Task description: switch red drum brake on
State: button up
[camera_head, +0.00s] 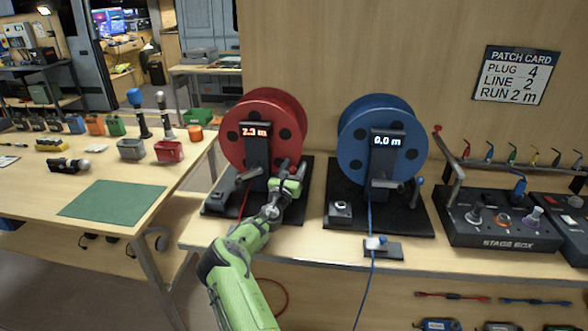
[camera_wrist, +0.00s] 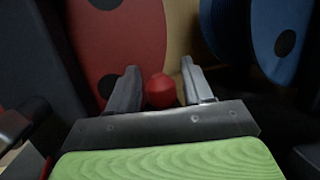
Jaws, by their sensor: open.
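The red drum (camera_head: 262,133) stands on a dark base on the table, and its display (camera_head: 255,132) reads 2.3 m. My gripper (camera_head: 294,172) is at the drum's lower right side. The wrist view shows my gripper (camera_wrist: 160,85) open, with its two fingers apart. A round red knob (camera_wrist: 160,91), apparently the brake lever's, shows between the fingers; I cannot tell if either finger touches it. The lever's stem is hidden, and its setting cannot be told.
The blue drum (camera_head: 382,140), reading 0.0 m, stands close on the right with its own blue-knobbed lever (camera_head: 418,188). The stage box (camera_head: 500,222) is farther right. A side table at left holds a green mat (camera_head: 112,200) and several connectors. A red cable hangs below the table.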

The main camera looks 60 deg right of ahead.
jog(key=shift+a, duration=0.1)
jog(key=p+v, duration=0.1)
jog(key=v, duration=0.6)
jog(key=shift+a+f, duration=0.1)
jog(key=shift+a, duration=0.05)
jog(key=shift+s, duration=0.1)
